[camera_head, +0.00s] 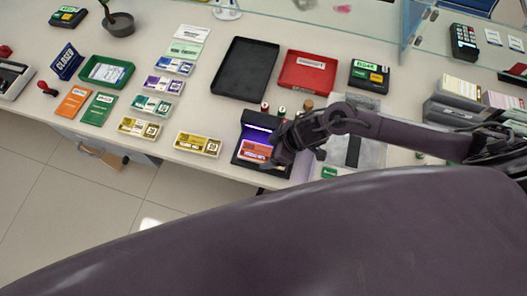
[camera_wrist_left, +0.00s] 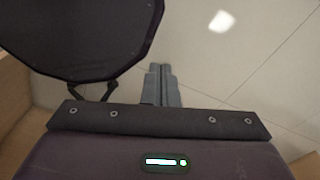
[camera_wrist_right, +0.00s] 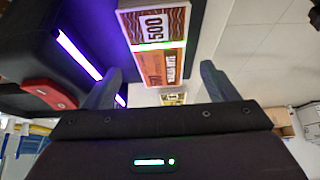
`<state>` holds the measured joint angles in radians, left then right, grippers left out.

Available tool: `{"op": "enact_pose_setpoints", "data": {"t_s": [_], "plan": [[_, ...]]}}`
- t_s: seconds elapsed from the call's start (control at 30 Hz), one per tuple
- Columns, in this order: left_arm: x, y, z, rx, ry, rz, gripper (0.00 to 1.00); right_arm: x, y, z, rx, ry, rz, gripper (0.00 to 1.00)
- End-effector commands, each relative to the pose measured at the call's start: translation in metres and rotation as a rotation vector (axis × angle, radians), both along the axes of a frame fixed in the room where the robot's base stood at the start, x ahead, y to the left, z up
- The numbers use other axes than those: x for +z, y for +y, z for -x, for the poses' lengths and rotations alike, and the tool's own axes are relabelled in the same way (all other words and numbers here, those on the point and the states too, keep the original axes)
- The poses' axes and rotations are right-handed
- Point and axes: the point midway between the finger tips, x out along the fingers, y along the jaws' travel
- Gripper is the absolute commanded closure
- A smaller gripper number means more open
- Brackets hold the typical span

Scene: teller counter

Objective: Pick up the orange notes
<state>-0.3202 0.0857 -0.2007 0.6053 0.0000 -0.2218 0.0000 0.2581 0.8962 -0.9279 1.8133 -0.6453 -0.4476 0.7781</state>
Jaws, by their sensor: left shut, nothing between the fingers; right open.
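The orange notes (camera_head: 255,150) lie on a black device with a purple light, near the counter's front edge. They also show in the right wrist view (camera_wrist_right: 155,45), printed with 500 and lit by a light line across them. My right gripper (camera_head: 284,153) is just to the right of the notes in the head view. In the right wrist view its open fingers (camera_wrist_right: 160,85) point toward the notes, with nothing between them. My left gripper (camera_wrist_left: 162,85) is shut and empty, pointing at the floor; it does not show in the head view.
The black device (camera_head: 262,119) has a purple lamp under its hood. A yellow note bundle (camera_head: 198,144) lies left of it. A black tray (camera_head: 245,69) and red tray (camera_head: 306,71) stand behind. Several other note bundles and an orange card (camera_head: 73,102) lie left.

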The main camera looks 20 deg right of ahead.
Motion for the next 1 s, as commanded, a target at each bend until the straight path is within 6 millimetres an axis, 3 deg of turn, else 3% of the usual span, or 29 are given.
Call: {"op": "enact_pose_setpoints", "data": {"t_s": [0.27, 0.5, 0.9, 1.0], "plan": [[0.01, -0.006, -0.037, 0.002, -0.054, 0.009, 1.0, -0.027, 0.012, -0.008, 0.001, -0.001, -0.002, 0.2], [0.009, -0.008, -0.034, 0.004, -0.05, 0.012, 1.0, -0.029, 0.012, -0.008, 0.001, -0.001, -0.001, 0.2], [0.008, -0.007, -0.021, 0.003, -0.032, 0.01, 1.0, -0.029, 0.012, -0.008, 0.001, -0.002, -0.001, 0.72], [0.008, -0.007, -0.022, 0.003, -0.032, 0.01, 1.0, -0.028, 0.012, -0.008, 0.001, -0.002, -0.001, 0.74]]}}
